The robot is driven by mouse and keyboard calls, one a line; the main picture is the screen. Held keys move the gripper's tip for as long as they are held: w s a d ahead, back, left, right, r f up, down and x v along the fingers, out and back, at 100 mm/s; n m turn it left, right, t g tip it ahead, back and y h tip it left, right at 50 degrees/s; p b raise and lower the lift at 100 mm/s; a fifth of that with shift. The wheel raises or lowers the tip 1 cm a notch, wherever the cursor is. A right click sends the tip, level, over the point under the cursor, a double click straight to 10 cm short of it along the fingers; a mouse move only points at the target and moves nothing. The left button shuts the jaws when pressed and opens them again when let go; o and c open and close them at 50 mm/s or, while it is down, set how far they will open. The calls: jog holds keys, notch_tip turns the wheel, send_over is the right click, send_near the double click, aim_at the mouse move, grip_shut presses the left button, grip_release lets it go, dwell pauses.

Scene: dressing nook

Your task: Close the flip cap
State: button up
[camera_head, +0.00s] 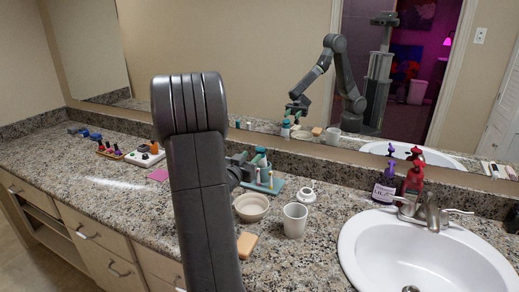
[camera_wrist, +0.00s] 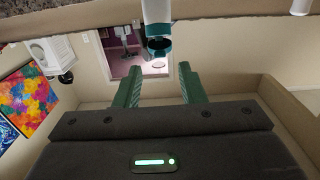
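A white bottle (camera_wrist: 157,12) with a teal cap (camera_wrist: 159,44) shows at the top middle of the wrist view, cap end pointing down in that picture. The cap's lid position is too small to tell for sure. My gripper (camera_wrist: 158,88) is open, its two green fingers apart with nothing between them. The bottle lies beyond the fingertips, about midway between them. In the head view my arm hides much of this area.
A bowl (camera_head: 251,207), white cup (camera_head: 295,221), white jar (camera_head: 307,192) and soap bar (camera_head: 246,244) stand close by. Purple (camera_head: 384,188) and red (camera_head: 413,177) pump bottles stand by the sink (camera_head: 355,238). The mirror (camera_head: 230,60) rises behind.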

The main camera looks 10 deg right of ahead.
aim_at(260, 148)
jog(key=x, duration=0.8)
jog(key=shift+w, duration=0.1)
jog(key=shift+c, duration=0.3)
jog(key=c, duration=0.6)
jog(key=shift+o, duration=0.2)
jog(key=shift+f, duration=0.1)
